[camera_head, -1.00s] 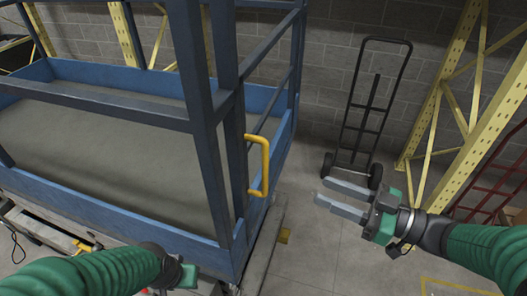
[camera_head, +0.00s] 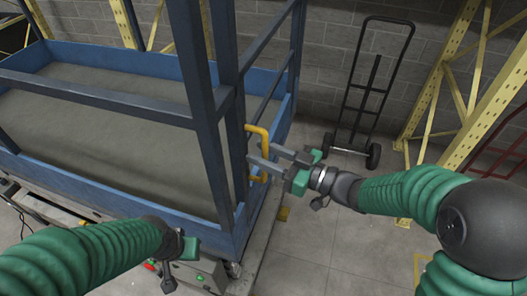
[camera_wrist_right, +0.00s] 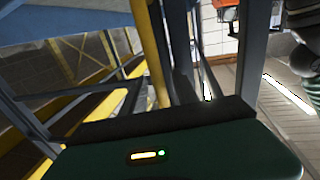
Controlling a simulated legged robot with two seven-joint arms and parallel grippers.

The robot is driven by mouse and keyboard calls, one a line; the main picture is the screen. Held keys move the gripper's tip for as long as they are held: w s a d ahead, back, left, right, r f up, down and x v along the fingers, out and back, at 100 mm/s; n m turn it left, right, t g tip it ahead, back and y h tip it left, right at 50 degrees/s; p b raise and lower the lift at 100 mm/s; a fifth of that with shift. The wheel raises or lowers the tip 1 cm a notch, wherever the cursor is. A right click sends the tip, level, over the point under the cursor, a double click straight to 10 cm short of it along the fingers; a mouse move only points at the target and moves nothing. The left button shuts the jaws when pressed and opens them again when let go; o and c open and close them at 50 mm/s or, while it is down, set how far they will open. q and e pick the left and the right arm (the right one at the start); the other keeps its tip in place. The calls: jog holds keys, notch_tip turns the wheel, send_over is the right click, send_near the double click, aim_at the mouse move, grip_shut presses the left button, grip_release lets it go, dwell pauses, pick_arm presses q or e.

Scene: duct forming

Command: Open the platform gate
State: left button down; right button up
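The blue platform (camera_head: 95,165) with its railing fills the left of the head view. The gate's yellow handle (camera_head: 262,131) sits on the near right corner side. My right gripper (camera_head: 262,155) is at the handle with its two grey fingers apart, overlapping the handle's middle; whether they touch it I cannot tell. In the right wrist view a yellow bar (camera_wrist_right: 148,45), likely the handle, runs upright close to the fingers. My left gripper (camera_head: 178,250) is low in front of the platform; its fingers are mostly hidden. The gate looks shut.
A black hand truck (camera_head: 365,95) stands against the grey block wall. Yellow rack posts (camera_head: 470,110) stand at the right. A control box with buttons sits low on the platform's near side.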

jog(key=shift+s+d, duration=0.1)
jog(key=shift+d, duration=0.15)
grip_shut()
jog(key=shift+a, duration=0.1)
jog(key=shift+r, duration=0.15)
dwell(0.8)
